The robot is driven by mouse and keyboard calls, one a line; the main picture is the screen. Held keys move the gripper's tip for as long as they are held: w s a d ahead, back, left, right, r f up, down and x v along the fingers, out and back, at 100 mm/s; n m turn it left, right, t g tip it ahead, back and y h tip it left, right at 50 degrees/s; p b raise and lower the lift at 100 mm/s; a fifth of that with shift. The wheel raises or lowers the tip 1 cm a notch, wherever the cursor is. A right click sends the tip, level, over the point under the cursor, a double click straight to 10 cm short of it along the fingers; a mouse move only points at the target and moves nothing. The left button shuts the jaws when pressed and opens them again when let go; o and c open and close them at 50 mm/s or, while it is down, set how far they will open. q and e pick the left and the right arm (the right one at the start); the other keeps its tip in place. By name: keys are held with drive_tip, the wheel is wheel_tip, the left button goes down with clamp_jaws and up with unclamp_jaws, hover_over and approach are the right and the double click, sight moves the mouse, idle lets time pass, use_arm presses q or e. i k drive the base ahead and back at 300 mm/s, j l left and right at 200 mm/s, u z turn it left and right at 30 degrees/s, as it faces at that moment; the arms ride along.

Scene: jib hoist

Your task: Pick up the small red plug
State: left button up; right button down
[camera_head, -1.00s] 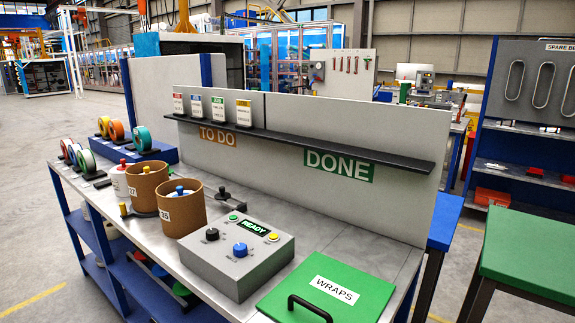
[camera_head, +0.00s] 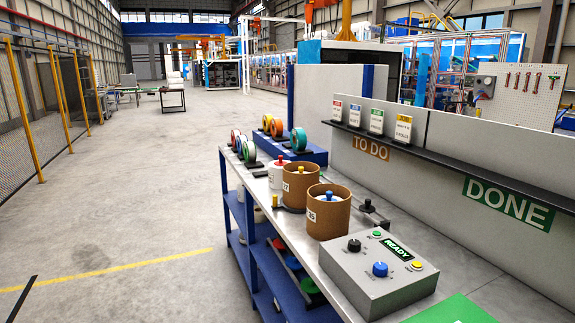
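A small red knob-like piece (camera_head: 281,158) shows on top of a white container (camera_head: 276,176) toward the far end of the workbench; I cannot tell for certain that it is the red plug. Two brown cylinders, one farther (camera_head: 299,190) and one nearer (camera_head: 327,217), stand beside it. A small yellow piece shows at the top of the farther one and a blue piece (camera_head: 329,195) at the top of the nearer one. Neither of my grippers is in view.
A grey control box (camera_head: 378,275) with a READY display sits on the near part of the bench. Coloured spools (camera_head: 299,139) stand at the far end. A grey panel with a dark shelf (camera_head: 455,165) backs the bench. Open floor (camera_head: 150,190) lies to the left.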

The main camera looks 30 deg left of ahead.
sight(280, 163)
drive_tip(key=i+j, duration=0.15)
drive_tip(key=j, duration=0.2)
drive_tip(key=i+j+z, duration=0.1)
drive_tip(key=j, duration=0.2)
drive_tip(key=i+j, duration=0.15)
drive_tip(key=j, duration=0.2)
drive_tip(key=i+j+z, duration=0.1)
drive_tip(key=j, duration=0.2)
